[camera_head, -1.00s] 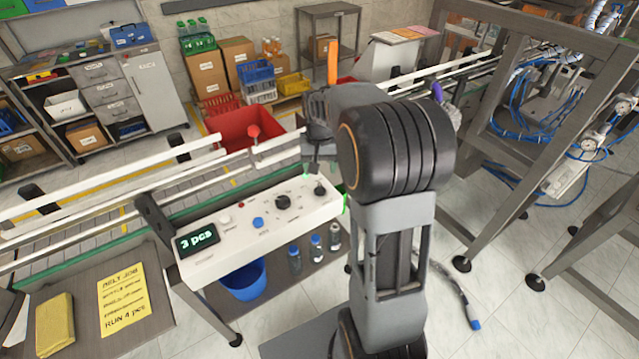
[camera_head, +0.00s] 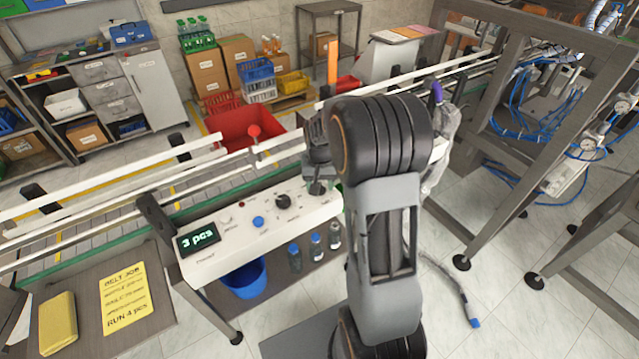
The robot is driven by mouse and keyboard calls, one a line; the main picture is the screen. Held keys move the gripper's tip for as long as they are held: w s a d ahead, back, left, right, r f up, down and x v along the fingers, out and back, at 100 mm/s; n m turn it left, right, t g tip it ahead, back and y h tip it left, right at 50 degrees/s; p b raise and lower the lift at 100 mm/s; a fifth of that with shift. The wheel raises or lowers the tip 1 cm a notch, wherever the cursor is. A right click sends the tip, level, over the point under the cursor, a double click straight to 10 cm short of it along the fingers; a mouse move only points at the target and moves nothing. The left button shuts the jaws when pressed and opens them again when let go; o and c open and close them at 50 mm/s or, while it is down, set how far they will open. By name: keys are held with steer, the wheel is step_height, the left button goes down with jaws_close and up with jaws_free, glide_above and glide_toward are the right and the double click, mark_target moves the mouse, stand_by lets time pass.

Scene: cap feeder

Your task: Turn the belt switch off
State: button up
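The white control panel (camera_head: 235,243) stands in front of the conveyor, with a dark display (camera_head: 198,239) reading "3 pcs". It carries a blue button (camera_head: 258,222), a large black knob (camera_head: 282,201), a small red light and a white button. My gripper (camera_head: 317,184) points down at the panel's right end, over the spot of the rightmost black knob. That knob is mostly hidden, and the small panel labels are too small to read. The fingers are too small and covered to show whether they are open or shut on the knob.
The conveyor's white rails (camera_head: 95,190) run behind the panel. A yellow note (camera_head: 124,297) and a yellow cloth (camera_head: 58,322) lie at front left. Bottles and a blue bucket (camera_head: 244,279) sit below the panel.

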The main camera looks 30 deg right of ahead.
steer(key=c, duration=0.7)
steer(key=shift+n, duration=0.3)
steer(key=n+b, duration=0.1)
steer(key=n, duration=0.4)
steer(key=shift+a, duration=0.15)
steer(key=n+b, duration=0.1)
steer(key=n, duration=0.5)
steer(key=shift+a, duration=0.15)
steer(key=shift+n, duration=0.4)
steer(key=o, duration=0.9)
